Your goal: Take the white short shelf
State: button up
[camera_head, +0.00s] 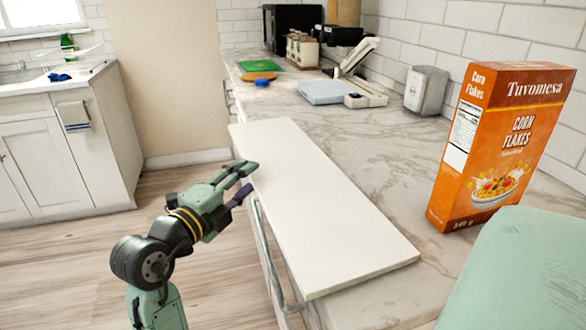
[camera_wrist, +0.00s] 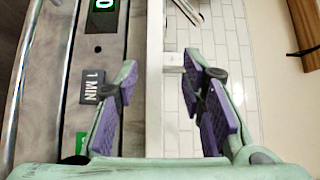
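The white short shelf (camera_head: 320,210) is a long flat white board. In the head view it lies flat along the front of the marble counter, with its left long edge at the counter's edge. My gripper (camera_head: 247,180) is at that left edge, toward the far end, and is open. In the wrist view the fingers of my gripper (camera_wrist: 160,88) are spread, with purple pads. The white edge of the shelf (camera_wrist: 155,85) runs as a strip between them, apart from both pads as far as I can see.
An orange corn flakes box (camera_head: 500,140) stands right of the shelf on the marble counter (camera_head: 390,165). A green rounded thing (camera_head: 520,275) fills the lower right. A metal handle (camera_head: 268,250) runs below the counter edge.

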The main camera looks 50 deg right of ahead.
aim_at(293, 172)
jog(key=p+x, duration=0.2)
jog(key=x, duration=0.2)
jog(key=shift+w+d+f, duration=0.1)
jog(key=shift+d+f, duration=0.05)
jog(key=shift+d, duration=0.05)
jog(key=shift+w+d+f, duration=0.1)
jog(key=shift+w+d, duration=0.1)
jog(key=shift+d, duration=0.15)
grip_shut()
dwell(0.6)
